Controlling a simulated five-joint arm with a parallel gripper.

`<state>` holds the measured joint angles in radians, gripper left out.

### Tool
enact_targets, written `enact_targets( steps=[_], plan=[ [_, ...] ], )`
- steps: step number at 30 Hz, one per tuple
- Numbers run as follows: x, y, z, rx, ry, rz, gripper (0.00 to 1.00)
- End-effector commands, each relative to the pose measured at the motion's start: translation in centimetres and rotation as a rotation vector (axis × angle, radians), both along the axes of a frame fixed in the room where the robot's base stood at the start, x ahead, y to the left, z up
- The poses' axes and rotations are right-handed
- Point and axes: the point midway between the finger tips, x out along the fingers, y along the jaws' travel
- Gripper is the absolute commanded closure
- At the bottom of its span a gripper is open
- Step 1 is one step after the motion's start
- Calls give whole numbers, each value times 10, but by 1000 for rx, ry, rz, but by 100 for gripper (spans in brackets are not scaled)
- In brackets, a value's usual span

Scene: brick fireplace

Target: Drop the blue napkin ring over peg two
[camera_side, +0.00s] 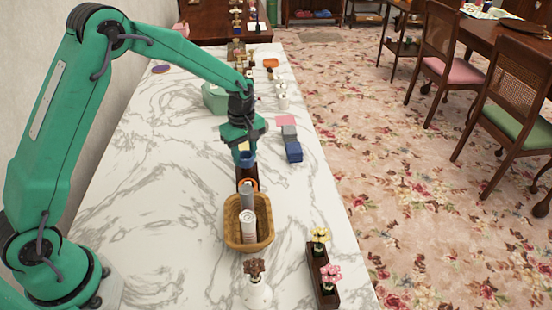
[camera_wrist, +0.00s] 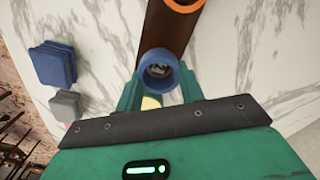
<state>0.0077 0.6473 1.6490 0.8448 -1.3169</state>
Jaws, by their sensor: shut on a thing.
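The blue napkin ring (camera_side: 247,159) is gripped between the fingertips of my gripper (camera_side: 245,153), above a dark wooden peg base (camera_side: 247,173). In the wrist view the blue ring (camera_wrist: 145,65) sits between the two green fingers (camera_wrist: 159,88), its opening facing the camera. Something small and pale grey shows inside the opening, possibly a peg top; I cannot tell whether the ring is around it. An orange ring (camera_side: 249,184) lies at the near end of the base, and the wrist view shows it too (camera_wrist: 183,5). A yellowish thing (camera_wrist: 151,103) shows between the fingers.
Folded blue (camera_side: 293,151) and grey cloths lie to the right. A green box (camera_side: 214,99) stands behind. A flower vase (camera_side: 257,291) and flower planter (camera_side: 322,280) are in front. Marble is clear at left.

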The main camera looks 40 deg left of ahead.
Motion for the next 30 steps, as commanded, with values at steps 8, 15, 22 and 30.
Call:
enact_targets(
  steps=[8, 15, 22, 30],
  plan=[
    [0, 0, -5, 0, 1, 0, 84],
    [0, 0, -10, 0, 1, 0, 84],
    [0, 0, -13, 0, 0, 0, 84],
    [0, 0, -18, 0, 1, 0, 84]
  ],
)
